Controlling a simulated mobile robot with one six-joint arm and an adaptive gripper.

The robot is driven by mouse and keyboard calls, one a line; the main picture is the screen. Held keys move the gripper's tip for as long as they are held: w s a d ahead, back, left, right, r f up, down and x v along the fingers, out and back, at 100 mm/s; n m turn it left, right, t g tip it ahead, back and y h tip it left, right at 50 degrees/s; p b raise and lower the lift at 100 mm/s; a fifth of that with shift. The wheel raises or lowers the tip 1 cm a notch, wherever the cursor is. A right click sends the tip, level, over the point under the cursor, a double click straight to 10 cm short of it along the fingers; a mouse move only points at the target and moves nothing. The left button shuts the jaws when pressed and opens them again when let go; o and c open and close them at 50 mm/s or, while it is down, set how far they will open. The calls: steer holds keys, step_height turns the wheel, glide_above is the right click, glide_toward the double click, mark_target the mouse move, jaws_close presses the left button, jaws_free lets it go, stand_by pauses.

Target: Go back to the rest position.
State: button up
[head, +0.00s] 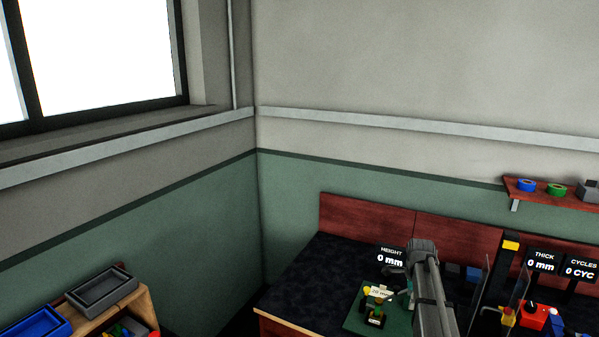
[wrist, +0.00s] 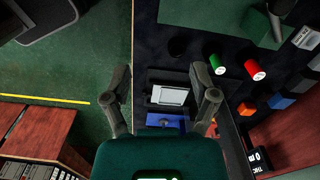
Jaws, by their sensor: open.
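My gripper (wrist: 163,88) is open in the wrist view, with its two dark fingers spread apart and nothing held between them. Beyond the fingers, a dark fixture with a pale plate (wrist: 169,95) and a blue part (wrist: 167,120) show on the dark bench top. I cannot tell how far below the fingers they are. In the head view my grey arm rises over the bench at the lower right; the gripper's fingers cannot be made out clearly there.
The dark bench (head: 318,277) carries a green mat (head: 358,318) with small items, displays and a red device (head: 533,315). Green (wrist: 217,64) and red (wrist: 255,70) cylinders and several blocks lie right of the fingers. Bins (head: 102,290) stand left. Floor (wrist: 70,75) is open.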

steer(key=s+a+f+n+b, duration=0.4)
steer(key=s+a+n, duration=0.5)
steer(key=s+n, duration=0.1)
steer(key=s+a+f+n+b, duration=0.3)
steer(key=s+a+f+n, duration=0.1)
steer(key=s+a+n, duration=0.6)
steer(key=shift+s+n+b, duration=0.4)
steer(key=shift+s+n, duration=0.2)
steer(key=shift+s, duration=0.75)
